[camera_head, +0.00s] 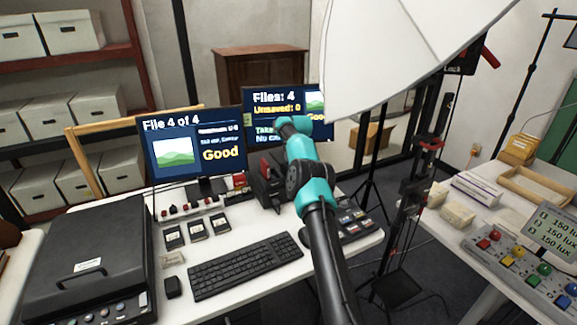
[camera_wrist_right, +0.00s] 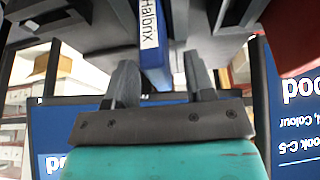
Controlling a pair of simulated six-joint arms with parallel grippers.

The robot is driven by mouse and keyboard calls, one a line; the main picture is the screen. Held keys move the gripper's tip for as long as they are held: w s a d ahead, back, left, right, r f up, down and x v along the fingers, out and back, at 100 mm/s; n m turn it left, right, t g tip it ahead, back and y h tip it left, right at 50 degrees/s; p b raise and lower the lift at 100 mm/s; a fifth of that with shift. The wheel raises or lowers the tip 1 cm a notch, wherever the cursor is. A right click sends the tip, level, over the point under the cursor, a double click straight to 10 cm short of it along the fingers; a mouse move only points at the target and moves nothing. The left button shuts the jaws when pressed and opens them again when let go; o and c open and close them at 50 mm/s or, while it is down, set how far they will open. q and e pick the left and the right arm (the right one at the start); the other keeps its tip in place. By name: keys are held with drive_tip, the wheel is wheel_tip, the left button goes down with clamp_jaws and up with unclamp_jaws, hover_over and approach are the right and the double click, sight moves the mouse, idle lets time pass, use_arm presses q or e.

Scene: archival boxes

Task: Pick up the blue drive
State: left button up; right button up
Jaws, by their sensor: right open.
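The blue drive (camera_wrist_right: 153,62), with a white label reading "Halbrix", shows in the right wrist view, standing between dark grey walls of what looks like the black dock (camera_head: 268,190). My right gripper (camera_wrist_right: 162,76) is open, with one finger on each side of the drive's near end. Small gaps seem to show between fingers and drive. In the head view my right arm reaches over the desk to the dock; its fingertips and the blue drive are hidden there. My left gripper is in neither view.
Two monitors (camera_head: 193,145) stand behind the dock. A keyboard (camera_head: 245,265), several dark cards (camera_head: 197,228) and a black scanner (camera_head: 90,260) are on the white desk. A red item (camera_head: 265,165) is at the dock. A white umbrella (camera_head: 400,50) hangs above right.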

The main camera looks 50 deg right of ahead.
drive_tip(key=shift+w+f, duration=0.15)
drive_tip(key=shift+f, duration=0.1)
drive_tip(key=shift+c, duration=0.2)
clamp_jaws()
idle(0.4)
